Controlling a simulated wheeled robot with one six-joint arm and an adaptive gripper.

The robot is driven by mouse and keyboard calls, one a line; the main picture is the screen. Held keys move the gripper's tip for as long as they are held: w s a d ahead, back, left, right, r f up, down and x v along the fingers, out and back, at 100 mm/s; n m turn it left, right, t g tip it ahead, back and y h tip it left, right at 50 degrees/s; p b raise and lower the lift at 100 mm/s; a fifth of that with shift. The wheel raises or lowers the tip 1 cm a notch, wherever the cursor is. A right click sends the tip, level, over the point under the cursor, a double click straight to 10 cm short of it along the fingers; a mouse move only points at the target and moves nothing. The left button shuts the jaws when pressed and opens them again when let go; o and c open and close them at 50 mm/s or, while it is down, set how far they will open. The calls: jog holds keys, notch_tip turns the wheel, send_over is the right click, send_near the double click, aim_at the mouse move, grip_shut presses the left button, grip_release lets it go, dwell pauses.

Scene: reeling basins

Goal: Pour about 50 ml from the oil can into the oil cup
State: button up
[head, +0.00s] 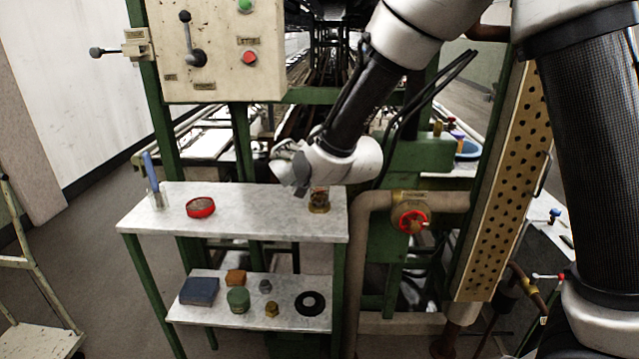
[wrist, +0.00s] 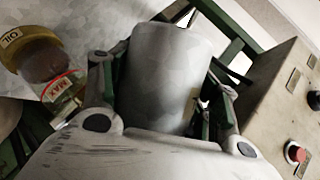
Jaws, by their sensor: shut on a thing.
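My gripper (wrist: 162,82) is shut on the grey metal oil can (wrist: 168,60), with one finger on each side of it in the wrist view. In the head view my gripper (head: 300,176) is above the right end of the upper shelf and mostly hides the can. The oil cup (head: 319,201) stands on that shelf, just below and right of my gripper. It also shows at the left of the wrist view (wrist: 38,58), with brass, an OIL label and a red MAX mark. The can's spout and any oil stream cannot be made out.
The upper shelf (head: 250,207) also holds a red round tin (head: 200,207) and a blue-handled tool (head: 152,172). Small items lie on the lower shelf (head: 215,316). A control box (head: 222,50) stands behind on the left; a pipe with a red valve wheel (head: 411,219) is right.

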jog(key=shift+r+m+y, duration=0.3)
jog(key=shift+m, duration=0.1)
dwell(1.4)
jog(key=shift+a+f+n+h, duration=0.1)
jog(key=shift+a+n+h, duration=0.1)
jog(key=shift+n+h, duration=0.35)
jog(key=shift+n, duration=0.35)
jog(key=shift+d+h+p, duration=0.15)
jog(key=shift+h+p, duration=0.15)
jog(key=shift+h, duration=0.05)
jog(key=shift+f, duration=0.1)
jog(key=shift+f+n, duration=0.3)
jog(key=shift+n, duration=0.2)
jog(key=shift+r+n+t+h, duration=0.2)
jog(key=shift+n+t+h, duration=0.2)
jog(key=shift+n+h, duration=0.25)
jog(key=shift+f+b, duration=0.3)
jog(key=shift+b, duration=0.05)
jog(key=shift+a, duration=0.2)
